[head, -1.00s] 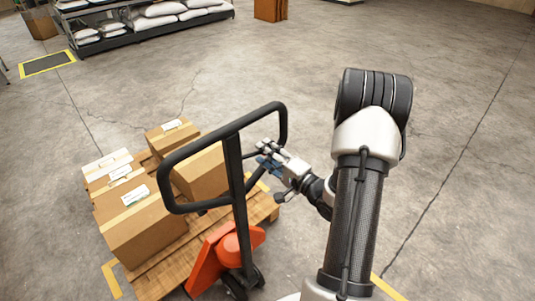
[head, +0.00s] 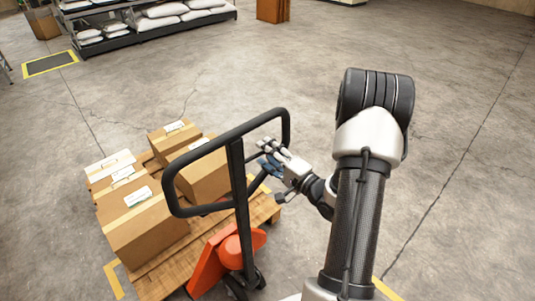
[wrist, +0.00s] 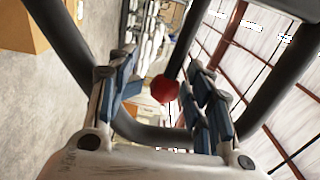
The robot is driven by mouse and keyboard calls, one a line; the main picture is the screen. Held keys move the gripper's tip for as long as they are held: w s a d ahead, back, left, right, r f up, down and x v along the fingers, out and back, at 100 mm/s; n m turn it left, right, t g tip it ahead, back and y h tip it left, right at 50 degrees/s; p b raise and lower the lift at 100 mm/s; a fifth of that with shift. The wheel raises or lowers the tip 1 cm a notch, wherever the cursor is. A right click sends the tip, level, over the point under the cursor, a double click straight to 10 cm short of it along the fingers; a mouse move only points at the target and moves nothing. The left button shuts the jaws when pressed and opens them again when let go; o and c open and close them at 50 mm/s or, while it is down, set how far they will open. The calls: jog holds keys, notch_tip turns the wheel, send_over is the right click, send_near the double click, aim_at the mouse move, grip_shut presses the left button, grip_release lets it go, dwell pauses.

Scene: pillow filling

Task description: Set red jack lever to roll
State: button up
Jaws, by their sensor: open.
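The red jack lever shows in the wrist view as a round red knob (wrist: 165,89), between my finger pairs in the picture. I cannot tell whether either finger pair touches it. The black loop handle (head: 240,145) of the orange pallet jack (head: 228,258) rises in the middle of the head view. My gripper (head: 268,152) is open, at the right side of the loop and partly behind its bar. In the wrist view, my gripper (wrist: 165,85) has its blue-padded fingers spread, with the black handle bars crossing around them. The lever's setting cannot be read.
Several cardboard boxes (head: 142,226) sit on a wooden pallet (head: 150,278) left of the handle. A shelf with white sacks (head: 160,12) stands at the back left. The concrete floor (head: 470,130) to the right is clear.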

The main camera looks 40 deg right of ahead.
jog(key=shift+s+f+b, duration=0.1)
jog(key=shift+f+b, duration=0.3)
jog(key=shift+f, duration=0.25)
jog(key=s+d+p, duration=0.1)
jog(key=s, duration=1.1)
jog(key=shift+s, duration=0.4)
